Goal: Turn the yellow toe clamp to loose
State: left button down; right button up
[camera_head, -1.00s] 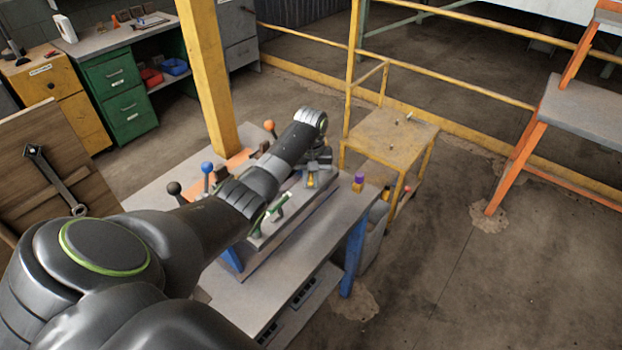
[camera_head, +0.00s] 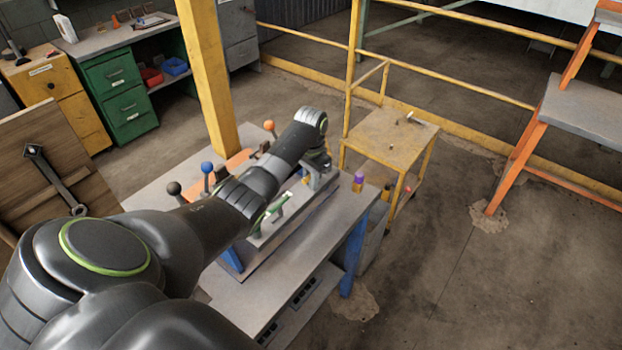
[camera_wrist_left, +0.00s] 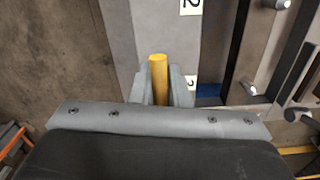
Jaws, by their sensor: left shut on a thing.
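The yellow toe clamp (camera_wrist_left: 158,78) shows in the left wrist view as an upright yellow bar between my left gripper's two grey fingers. My left gripper (camera_wrist_left: 166,88) is shut on it. In the head view my left arm reaches in from the left over the workbench, and the left gripper (camera_head: 318,165) is at the far end of the fixture, mostly hidden under the wrist. The clamp itself is largely hidden there. My right gripper is in neither view.
The grey workbench (camera_head: 330,235) carries levers with a black knob (camera_head: 174,188), a blue knob (camera_head: 206,168) and an orange knob (camera_head: 269,126). A green-handled clamp (camera_head: 278,207) lies close under my forearm. A small purple-and-yellow object (camera_head: 358,181) stands near the bench's right edge. A yellow cart (camera_head: 390,135) is behind.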

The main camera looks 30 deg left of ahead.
pick_arm(q)
jog(key=shift+m, duration=0.4)
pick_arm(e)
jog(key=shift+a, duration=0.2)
pick_arm(q)
jog(key=c, duration=1.5)
grip_release()
jog(key=shift+o, duration=0.2)
